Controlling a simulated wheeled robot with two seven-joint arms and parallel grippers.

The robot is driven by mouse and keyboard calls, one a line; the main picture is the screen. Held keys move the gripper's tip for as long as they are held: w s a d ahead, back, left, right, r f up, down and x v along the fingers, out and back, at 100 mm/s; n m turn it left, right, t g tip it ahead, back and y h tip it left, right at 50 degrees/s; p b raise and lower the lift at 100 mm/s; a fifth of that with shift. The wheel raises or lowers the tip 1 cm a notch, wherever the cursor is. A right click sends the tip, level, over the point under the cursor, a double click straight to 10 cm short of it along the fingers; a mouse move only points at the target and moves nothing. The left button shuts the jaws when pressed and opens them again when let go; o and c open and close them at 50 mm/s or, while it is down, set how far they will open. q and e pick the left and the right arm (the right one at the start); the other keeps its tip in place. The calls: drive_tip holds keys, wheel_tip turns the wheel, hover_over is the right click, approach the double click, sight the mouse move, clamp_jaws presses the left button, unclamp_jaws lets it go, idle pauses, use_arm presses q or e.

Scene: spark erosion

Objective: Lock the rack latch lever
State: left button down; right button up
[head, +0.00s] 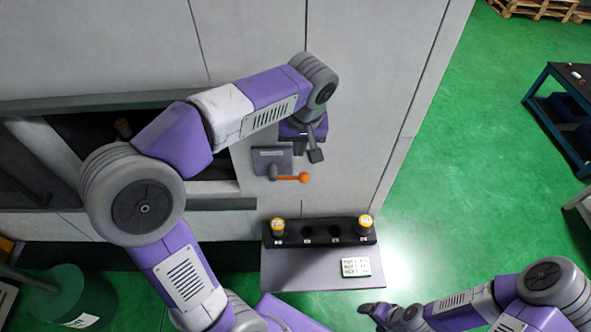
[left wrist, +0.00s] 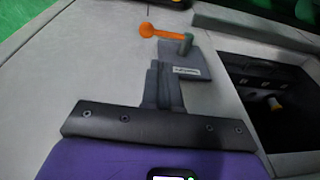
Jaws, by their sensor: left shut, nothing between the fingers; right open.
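The rack latch lever (head: 291,178) is an orange arm with a ball end, on a grey plate (head: 265,160) fixed to the pale machine wall. In the head view it points right, roughly level. The left wrist view shows the lever (left wrist: 160,32) and its labelled plate (left wrist: 190,65) just beyond my fingers. My left gripper (head: 316,155) is shut and empty, slightly above and right of the ball end in the head view. Its closed fingers also show in the left wrist view (left wrist: 160,70). I see no clear contact with the lever. My right gripper (head: 367,309) is low, far from the lever, and open.
Below the lever, a black rack (head: 321,232) holds two yellow-topped pieces (head: 278,226) at its ends, above a grey shelf (head: 300,272) with a label card. A dark opening (head: 80,130) lies left of the plate. Green floor is clear at right, before a dark cart (head: 560,100).

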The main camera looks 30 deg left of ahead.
sight(294, 178)
use_arm(q)
drive_tip(key=f, duration=0.4)
drive_tip(key=a+f, duration=0.1)
drive_tip(key=f, duration=0.3)
drive_tip(key=w+a+f, duration=0.1)
drive_tip(key=f, duration=0.3)
drive_tip(key=shift+w+f, duration=0.1)
drive_tip(key=shift+f, duration=0.1)
drive_tip(key=shift+d+f, duration=0.1)
